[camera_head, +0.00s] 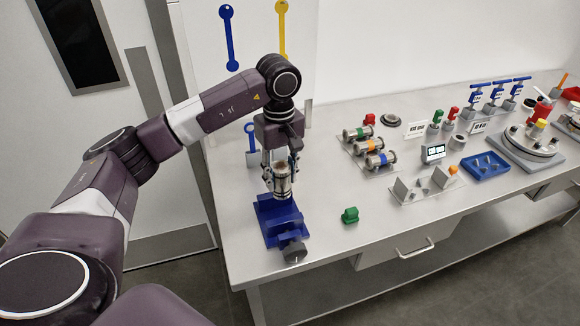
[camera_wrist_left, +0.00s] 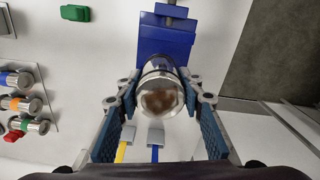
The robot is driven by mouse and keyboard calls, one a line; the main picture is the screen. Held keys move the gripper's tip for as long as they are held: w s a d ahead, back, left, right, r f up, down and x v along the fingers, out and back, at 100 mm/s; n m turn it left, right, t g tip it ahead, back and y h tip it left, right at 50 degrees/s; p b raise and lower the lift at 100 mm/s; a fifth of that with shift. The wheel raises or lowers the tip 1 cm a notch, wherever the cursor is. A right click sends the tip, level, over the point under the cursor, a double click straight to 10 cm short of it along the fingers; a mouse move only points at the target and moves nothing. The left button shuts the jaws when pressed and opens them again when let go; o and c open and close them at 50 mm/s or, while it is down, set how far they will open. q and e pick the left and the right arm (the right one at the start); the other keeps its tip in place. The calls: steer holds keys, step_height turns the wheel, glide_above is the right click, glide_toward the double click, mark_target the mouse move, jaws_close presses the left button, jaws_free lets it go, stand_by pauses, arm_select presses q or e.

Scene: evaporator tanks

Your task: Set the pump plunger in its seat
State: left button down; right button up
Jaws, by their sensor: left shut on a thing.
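My left gripper (camera_head: 281,180) is over the blue vise (camera_head: 276,226) near the table's left end, pointing down. It is shut on a silver cylinder with a brownish end face, seen between the blue finger pads in the left wrist view (camera_wrist_left: 160,97). The cylinder stands about upright at the vise; whether it touches the jaws is hidden. The vise also shows in the left wrist view (camera_wrist_left: 165,38). I cannot tell whether this cylinder is the plunger or its housing, and no separate seat is clear. My right gripper is not in view.
A green block (camera_head: 350,215) lies right of the vise. Several banded cylinders, including an orange one (camera_head: 376,159), lie on a plate behind it. Grey brackets (camera_head: 410,188), a blue tray (camera_head: 485,166) and a round flange (camera_head: 527,146) are farther right.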

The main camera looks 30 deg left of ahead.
mark_target(279, 195)
arm_select(q)
steer(key=shift+s+a+f, duration=0.15)
steer(key=shift+s+a, duration=0.05)
steer(key=shift+s, duration=0.05)
steer(key=shift+f, duration=0.2)
steer(key=shift+w+a+f, duration=0.15)
steer(key=shift+f, duration=0.25)
steer(key=shift+f+b, duration=0.3)
steer(key=shift+b, duration=0.05)
steer(key=shift+f+b, duration=0.4)
steer(key=shift+f, duration=0.25)
step_height(279, 195, down, 2)
steer(key=shift+f+b, duration=0.1)
steer(key=shift+b, duration=0.5)
steer(key=shift+f+b, duration=0.7)
steer(key=shift+f, duration=0.05)
steer(key=shift+f+b, duration=1)
steer(key=shift+f, duration=0.2)
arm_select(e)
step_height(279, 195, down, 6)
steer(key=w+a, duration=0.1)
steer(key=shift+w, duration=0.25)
